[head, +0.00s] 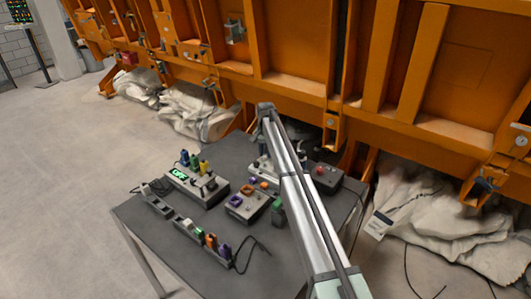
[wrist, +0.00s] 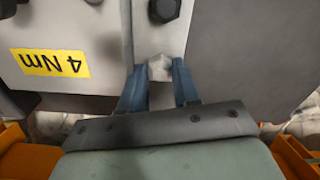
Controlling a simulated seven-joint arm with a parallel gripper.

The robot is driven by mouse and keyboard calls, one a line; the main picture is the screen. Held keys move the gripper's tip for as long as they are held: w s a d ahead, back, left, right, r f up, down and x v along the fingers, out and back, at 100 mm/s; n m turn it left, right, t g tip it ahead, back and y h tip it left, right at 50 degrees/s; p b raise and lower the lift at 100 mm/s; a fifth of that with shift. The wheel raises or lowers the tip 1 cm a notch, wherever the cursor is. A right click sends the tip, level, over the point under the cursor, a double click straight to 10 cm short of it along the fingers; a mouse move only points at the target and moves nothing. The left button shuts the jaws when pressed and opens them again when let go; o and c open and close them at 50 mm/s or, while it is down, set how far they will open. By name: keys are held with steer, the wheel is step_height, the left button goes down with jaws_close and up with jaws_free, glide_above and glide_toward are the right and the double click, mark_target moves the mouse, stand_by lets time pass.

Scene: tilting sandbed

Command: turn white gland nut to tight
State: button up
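The white gland nut (wrist: 160,68) is small, pale and faceted, and sits on a light grey housing in the wrist view. My gripper (wrist: 160,76) has its two blue fingers on either side of the nut, and the tips appear to touch it. The nut's lower part is hidden between the fingers. A yellow label reading "4 Nm" (wrist: 50,63) shows upside down on the housing, left of the nut. In the head view my arm crosses the table, and I cannot make out the gripper or the nut there.
A dark bolt head (wrist: 164,9) sits just above the nut. The dark table (head: 190,262) carries a box with a green display (head: 178,175), a box with purple knobs (head: 247,204), a power strip (head: 184,223) and a red-button box (head: 324,178). Orange framework (head: 300,90) stands close behind.

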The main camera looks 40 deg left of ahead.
mark_target(266, 154)
steer(key=shift+o, duration=0.8)
steer(key=shift+r, duration=0.15)
step_height(266, 154, up, 14)
steer(key=shift+f, duration=0.2)
